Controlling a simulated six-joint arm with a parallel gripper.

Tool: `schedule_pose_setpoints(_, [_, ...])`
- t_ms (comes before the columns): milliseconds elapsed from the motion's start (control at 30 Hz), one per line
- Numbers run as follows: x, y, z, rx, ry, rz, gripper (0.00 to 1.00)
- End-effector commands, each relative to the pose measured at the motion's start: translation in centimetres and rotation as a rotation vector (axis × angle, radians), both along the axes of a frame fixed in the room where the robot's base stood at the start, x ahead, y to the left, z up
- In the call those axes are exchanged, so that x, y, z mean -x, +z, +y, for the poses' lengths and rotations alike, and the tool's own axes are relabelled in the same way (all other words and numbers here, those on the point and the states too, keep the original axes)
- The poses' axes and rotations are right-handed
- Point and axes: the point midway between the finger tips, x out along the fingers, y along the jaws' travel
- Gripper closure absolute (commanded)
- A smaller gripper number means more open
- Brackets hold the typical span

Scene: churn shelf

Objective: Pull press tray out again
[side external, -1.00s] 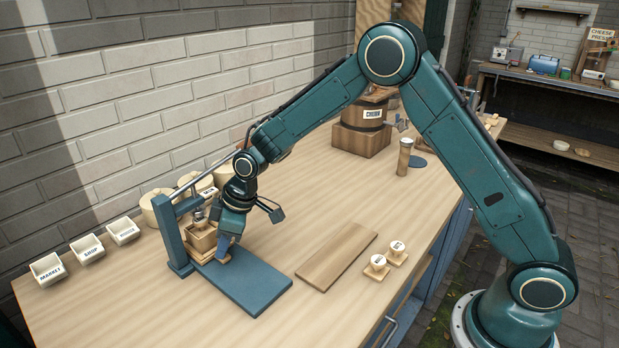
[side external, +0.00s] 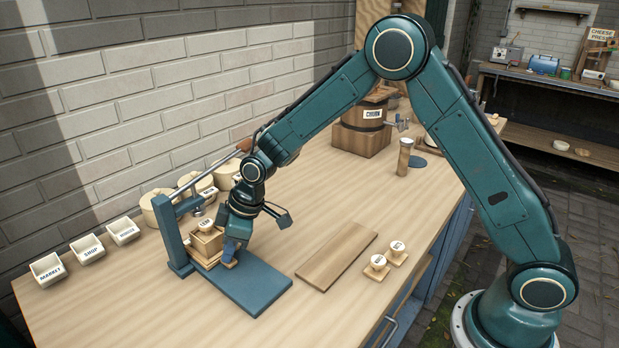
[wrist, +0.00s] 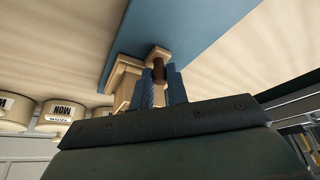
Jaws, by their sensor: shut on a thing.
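The press (side external: 172,232) is a blue frame with a long lever, standing at the left of the bench on a blue base plate (side external: 255,285). The light wooden press tray (side external: 208,263) lies on this plate, with a square wooden mould (side external: 205,245) on it, partly under the frame. A labelled round piece (side external: 205,225) sits on the mould. My gripper (side external: 230,255) points down at the tray's front end. In the wrist view my gripper (wrist: 161,85) is shut on the tray's dark brown handle peg (wrist: 158,70), one blue finger on each side.
The blue plate is clear in front of the tray. A wooden board (side external: 337,260) and two small labelled pieces on squares lie to the right. Small white labelled trays (side external: 88,249) and round cheeses (side external: 160,209) stand along the wall. A churn (side external: 362,128) stands at the back.

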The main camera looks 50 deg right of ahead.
Motion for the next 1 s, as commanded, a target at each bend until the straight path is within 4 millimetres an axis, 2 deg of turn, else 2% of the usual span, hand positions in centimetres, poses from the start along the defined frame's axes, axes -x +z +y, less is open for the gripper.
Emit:
schedule_pose_setpoints(700, [9.5, 0.1, 0.1, -0.001, 0.002, -0.001, 1.0])
schedule_pose_setpoints(833, [10.8, 0.1, 0.1, -0.002, 0.002, -0.001, 1.0])
schedule_pose_setpoints(1000, [11.4, 0.1, 0.1, -0.002, 0.003, -0.001, 1.0])
